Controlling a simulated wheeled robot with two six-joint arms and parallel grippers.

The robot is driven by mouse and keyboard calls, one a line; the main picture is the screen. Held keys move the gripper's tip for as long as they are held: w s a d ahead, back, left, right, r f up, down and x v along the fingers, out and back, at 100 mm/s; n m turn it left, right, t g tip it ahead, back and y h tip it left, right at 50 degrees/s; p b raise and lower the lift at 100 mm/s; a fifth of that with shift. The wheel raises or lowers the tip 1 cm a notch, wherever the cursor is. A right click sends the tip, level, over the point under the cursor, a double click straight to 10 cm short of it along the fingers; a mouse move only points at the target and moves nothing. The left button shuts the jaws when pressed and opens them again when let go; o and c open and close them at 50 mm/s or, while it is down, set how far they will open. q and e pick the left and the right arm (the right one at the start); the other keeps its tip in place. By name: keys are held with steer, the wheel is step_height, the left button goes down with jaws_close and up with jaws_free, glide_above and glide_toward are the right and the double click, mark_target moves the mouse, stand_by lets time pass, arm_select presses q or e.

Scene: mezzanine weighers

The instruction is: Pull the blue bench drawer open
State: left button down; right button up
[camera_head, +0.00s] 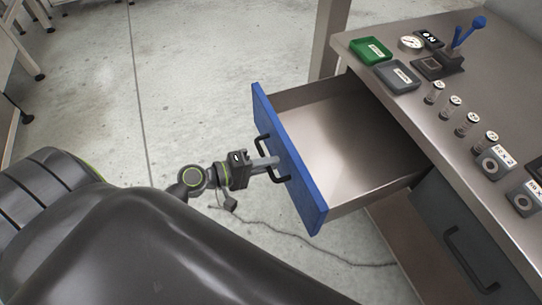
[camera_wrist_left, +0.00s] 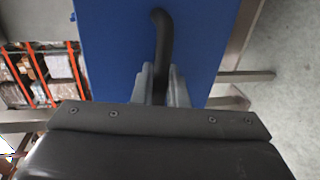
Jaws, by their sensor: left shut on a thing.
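The blue bench drawer (camera_head: 291,160) stands well out from the bench, and its bare metal inside shows empty in the head view. Its blue front also fills the middle of the left wrist view (camera_wrist_left: 112,50). A black bar handle (camera_head: 284,178) is fixed to the front. My left gripper (camera_head: 270,163) is shut on this handle; in the left wrist view its fingers (camera_wrist_left: 160,84) close around the dark handle (camera_wrist_left: 161,35). My right gripper is not in view.
A grey drawer (camera_head: 462,240) beside the blue one is shut. A cable (camera_head: 290,236) lies on the open floor.

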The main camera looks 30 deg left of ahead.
arm_select(q)
steer(key=c, duration=1.5)
jaws_free()
steer(key=shift+c, duration=0.2)
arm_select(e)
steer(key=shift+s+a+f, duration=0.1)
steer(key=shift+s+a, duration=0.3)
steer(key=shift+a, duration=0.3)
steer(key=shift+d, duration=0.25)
